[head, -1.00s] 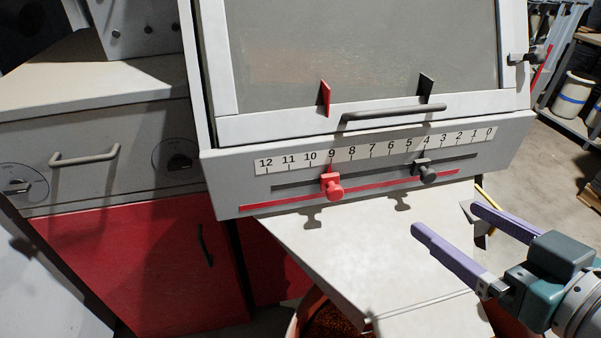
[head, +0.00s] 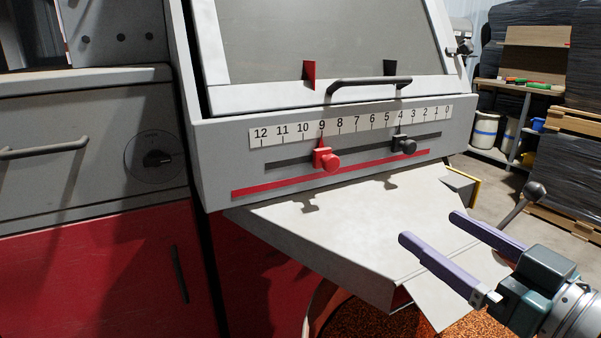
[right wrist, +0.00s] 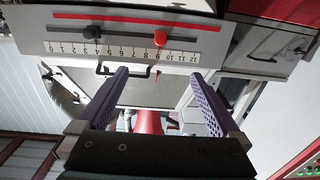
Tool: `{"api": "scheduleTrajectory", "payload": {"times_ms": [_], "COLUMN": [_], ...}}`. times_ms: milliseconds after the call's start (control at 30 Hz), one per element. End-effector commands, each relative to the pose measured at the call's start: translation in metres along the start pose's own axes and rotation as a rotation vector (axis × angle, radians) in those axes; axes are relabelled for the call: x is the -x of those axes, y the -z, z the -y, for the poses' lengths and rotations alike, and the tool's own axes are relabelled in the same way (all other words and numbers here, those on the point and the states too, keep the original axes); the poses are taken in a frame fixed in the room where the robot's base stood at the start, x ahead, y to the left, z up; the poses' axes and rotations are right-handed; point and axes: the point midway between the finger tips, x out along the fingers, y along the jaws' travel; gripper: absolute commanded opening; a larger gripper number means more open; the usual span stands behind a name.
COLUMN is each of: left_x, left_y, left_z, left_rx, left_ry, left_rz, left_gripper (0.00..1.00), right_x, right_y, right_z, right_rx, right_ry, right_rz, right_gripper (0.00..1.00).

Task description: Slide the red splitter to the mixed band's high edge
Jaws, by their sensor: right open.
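The red splitter knob (head: 326,160) sits on the slotted rail below the number scale (head: 350,126), its pointer at about 9. It also shows in the right wrist view (right wrist: 160,39). The black splitter knob (head: 404,145) is at about 4, also in the right wrist view (right wrist: 92,32). A red flap (head: 309,74) and a black flap (head: 390,68) stand on the panel above. My right gripper (head: 428,228) is open and empty, to the lower right of the knobs and apart from them. In the right wrist view its fingers (right wrist: 161,95) are spread. My left gripper is out of view.
A pale chute (head: 350,225) slopes below the rail, above a bin of copper-coloured granules (head: 375,318). A black ball-ended lever (head: 535,192) stands at the right. Cabinets with handles are at the left.

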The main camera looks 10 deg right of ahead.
Motion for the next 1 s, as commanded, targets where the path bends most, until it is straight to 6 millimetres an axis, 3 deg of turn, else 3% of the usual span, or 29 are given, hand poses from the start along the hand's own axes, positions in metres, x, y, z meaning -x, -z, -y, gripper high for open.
{"api": "scheduleTrajectory", "payload": {"times_ms": [100,233,1000], "left_x": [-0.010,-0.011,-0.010], "left_y": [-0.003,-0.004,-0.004], "left_z": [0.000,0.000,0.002], "left_rx": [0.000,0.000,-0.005], "left_ry": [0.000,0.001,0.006], "left_rz": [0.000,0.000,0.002], "left_gripper": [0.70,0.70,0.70], "right_x": [-0.015,-0.022,-0.021], "right_y": [-0.002,-0.001,0.000], "right_z": [0.000,0.000,0.000], "right_rx": [0.000,0.000,-0.001], "right_ry": [0.000,0.000,-0.001], "right_rz": [-0.002,0.000,0.002], "right_gripper": [1.00,1.00,1.00]}}
